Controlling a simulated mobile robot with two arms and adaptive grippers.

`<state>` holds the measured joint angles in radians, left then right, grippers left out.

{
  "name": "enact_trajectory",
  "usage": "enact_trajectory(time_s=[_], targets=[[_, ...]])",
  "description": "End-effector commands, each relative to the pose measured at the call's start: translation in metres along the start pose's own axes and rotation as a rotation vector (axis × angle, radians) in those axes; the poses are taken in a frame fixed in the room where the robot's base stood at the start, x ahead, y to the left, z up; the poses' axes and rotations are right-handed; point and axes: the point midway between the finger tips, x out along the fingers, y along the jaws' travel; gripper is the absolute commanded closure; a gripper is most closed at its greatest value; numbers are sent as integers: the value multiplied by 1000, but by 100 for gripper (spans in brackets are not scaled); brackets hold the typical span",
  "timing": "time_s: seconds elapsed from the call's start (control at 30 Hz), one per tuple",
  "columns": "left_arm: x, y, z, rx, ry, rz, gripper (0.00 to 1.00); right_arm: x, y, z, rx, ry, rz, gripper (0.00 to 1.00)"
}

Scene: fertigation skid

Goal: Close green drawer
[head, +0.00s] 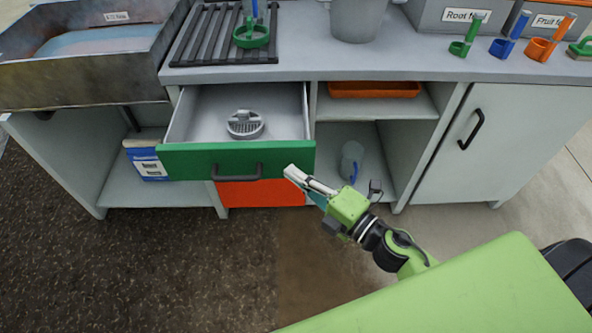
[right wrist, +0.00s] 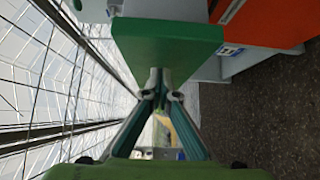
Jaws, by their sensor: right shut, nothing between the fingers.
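The green drawer (head: 190,160) is pulled out of the bench in the head view, with a dark bar handle (head: 237,172) on its front. A grey round strainer-like part (head: 245,124) lies inside it. My right gripper (head: 290,173) is shut and empty, with its fingertips at the right end of the green front. In the right wrist view the closed fingertips (right wrist: 160,75) point at the green front (right wrist: 168,45); whether they touch it I cannot tell. My left gripper is not in view.
A shut orange drawer (head: 260,193) is below the green one. To the right are an open shelf with an orange tray (head: 374,89) and a clear jug (head: 351,160), then a grey cabinet door (head: 490,145). The dark floor in front is clear.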

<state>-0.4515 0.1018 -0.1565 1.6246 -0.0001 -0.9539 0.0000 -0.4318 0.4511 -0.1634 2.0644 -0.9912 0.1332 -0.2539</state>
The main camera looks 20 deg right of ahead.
Motion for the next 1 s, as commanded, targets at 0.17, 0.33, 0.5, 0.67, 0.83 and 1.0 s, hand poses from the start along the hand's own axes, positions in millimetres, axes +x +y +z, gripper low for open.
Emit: enact_trajectory(time_s=[0.17, 0.33, 0.5, 0.67, 0.83, 1.0], targets=[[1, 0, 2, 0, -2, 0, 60, 6, 0, 6, 0, 0, 0, 100], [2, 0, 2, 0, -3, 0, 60, 6, 0, 6, 1, 0, -1, 100], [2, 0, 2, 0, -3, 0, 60, 6, 0, 6, 1, 0, 0, 100], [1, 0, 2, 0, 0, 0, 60, 11, 1, 12, -1, 0, 0, 100], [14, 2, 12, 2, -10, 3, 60, 29, 3, 30, -2, -1, 2, 100], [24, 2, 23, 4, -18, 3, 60, 58, 3, 59, -4, -2, 2, 100]])
